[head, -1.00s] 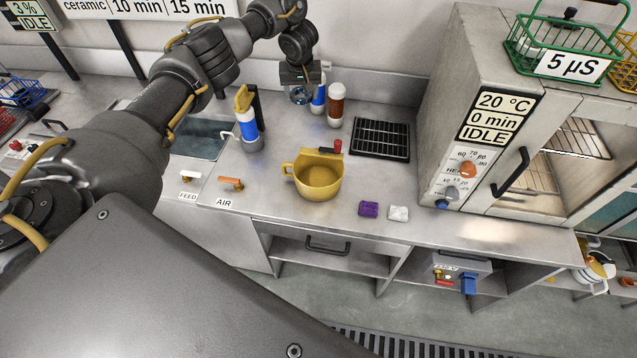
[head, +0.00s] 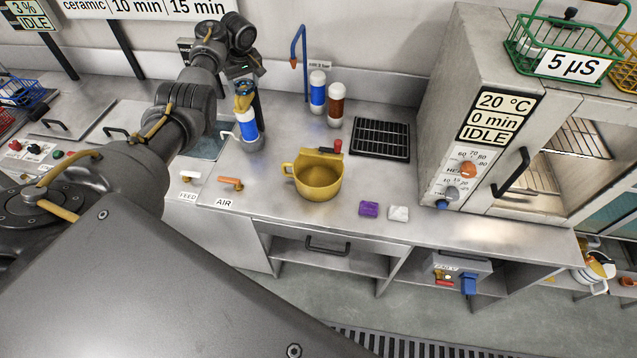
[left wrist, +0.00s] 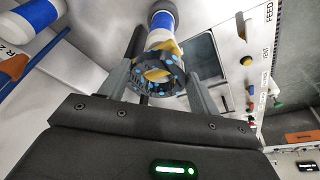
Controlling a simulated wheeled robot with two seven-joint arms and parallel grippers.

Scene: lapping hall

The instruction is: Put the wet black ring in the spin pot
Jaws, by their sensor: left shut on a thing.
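My left gripper (head: 242,80) is shut on the black ring (left wrist: 158,76), which has blue water drops on it and sits between the fingers in the left wrist view. In the head view the gripper is at the back, above a blue-and-white cylinder (head: 248,126) with a yellow top and grey base. I cannot tell whether the ring touches that top. A yellow pot (head: 318,180) with a side handle and a red knob, which looks like the spin pot, stands in the middle of the bench, right of and nearer than the gripper. My right gripper is not in view.
Two bottles, blue (head: 318,92) and brown (head: 337,104), and a blue bent pipe (head: 305,62) stand behind. A black rack (head: 381,139) lies right of the pot. Purple (head: 369,209) and white (head: 398,213) pads lie in front. An oven (head: 490,115) stands at right.

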